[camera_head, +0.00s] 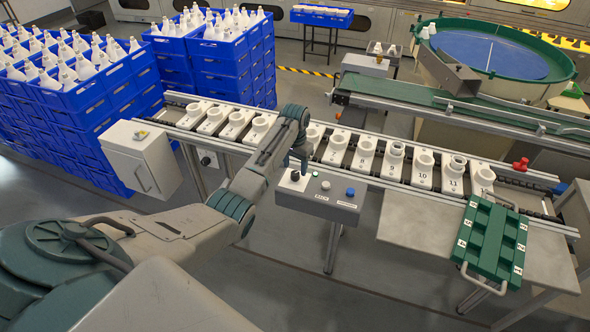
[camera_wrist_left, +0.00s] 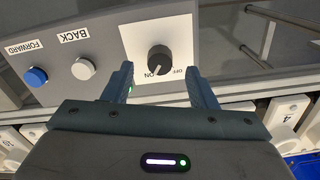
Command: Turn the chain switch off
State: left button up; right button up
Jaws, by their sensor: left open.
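The chain switch is a black rotary knob (camera_wrist_left: 160,59) on a grey control panel (camera_wrist_left: 120,40), with ON and OFF printed beside it. Its pale mark appears to point toward ON. My left gripper (camera_wrist_left: 163,78) is open, with one finger on each side of the knob, and a gap shows between the knob and each finger. In the head view the left gripper (camera_head: 298,166) points down over the left end of the control box (camera_head: 318,195) and mostly hides the knob. My right gripper is not in view.
A white BACK button (camera_wrist_left: 83,68) and a blue FORWARD button (camera_wrist_left: 36,77) sit on the same panel. Behind the box runs a conveyor of numbered white holders (camera_head: 364,153). A green rack (camera_head: 491,240) stands at right; blue crates (camera_head: 225,50) are stacked at left.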

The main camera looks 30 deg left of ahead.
aim_at(295, 173)
pick_arm(q)
jog(key=shift+f, duration=1.6)
jog(key=shift+c, duration=0.2)
jog(key=c, duration=0.9)
